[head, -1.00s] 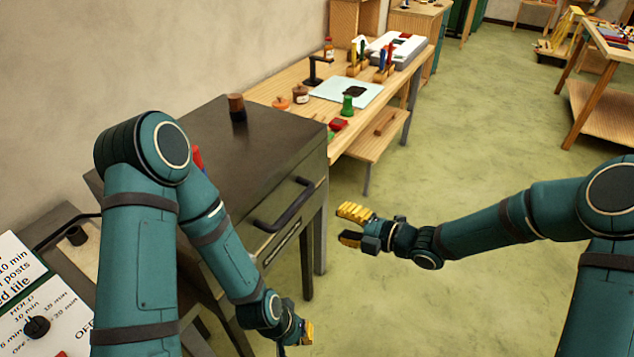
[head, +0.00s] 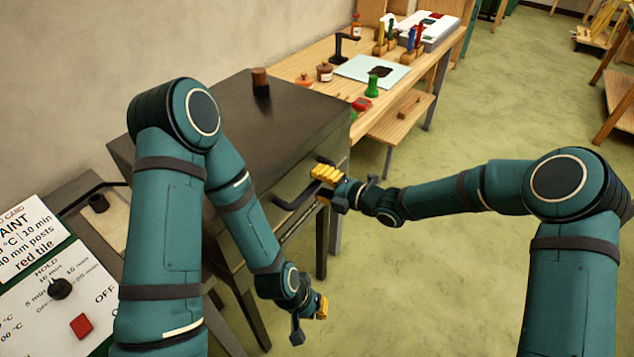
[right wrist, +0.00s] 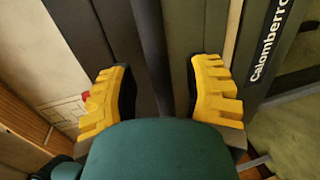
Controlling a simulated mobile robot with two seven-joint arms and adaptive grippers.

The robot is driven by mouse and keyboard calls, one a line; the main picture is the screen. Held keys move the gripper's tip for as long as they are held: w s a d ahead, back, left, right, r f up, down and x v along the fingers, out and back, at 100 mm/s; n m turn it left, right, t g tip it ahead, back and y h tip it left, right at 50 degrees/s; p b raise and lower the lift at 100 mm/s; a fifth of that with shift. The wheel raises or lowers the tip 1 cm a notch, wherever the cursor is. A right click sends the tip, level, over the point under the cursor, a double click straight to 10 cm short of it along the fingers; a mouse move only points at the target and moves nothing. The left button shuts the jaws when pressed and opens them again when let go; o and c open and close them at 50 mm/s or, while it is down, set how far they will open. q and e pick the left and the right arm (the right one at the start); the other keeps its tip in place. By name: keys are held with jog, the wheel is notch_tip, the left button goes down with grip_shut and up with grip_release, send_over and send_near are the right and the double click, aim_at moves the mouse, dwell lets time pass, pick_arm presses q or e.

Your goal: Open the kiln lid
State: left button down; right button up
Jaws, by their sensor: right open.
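The kiln is a dark box at the left middle of the head view, and its flat lid (head: 290,110) is down. A dark bar handle (head: 283,203) sticks out at its front edge. My right gripper (head: 325,182) is open at the right end of this handle. In the right wrist view the dark handle bar (right wrist: 152,60) runs between its two spread yellow fingers (right wrist: 165,95), apart from both. My left gripper (head: 311,319) hangs low in front of the kiln, open and empty, with its fingers apart.
A brown knob-like piece (head: 261,82) stands on the lid. A control panel (head: 75,290) with a black knob and red button is at lower left. A wooden bench (head: 300,70) with jars and tools stands behind the kiln. The green floor (head: 450,260) is free to the right.

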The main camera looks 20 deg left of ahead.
jog(key=shift+w+a+f, duration=0.1)
jog(key=shift+w+a, duration=0.1)
jog(key=shift+a, duration=0.4)
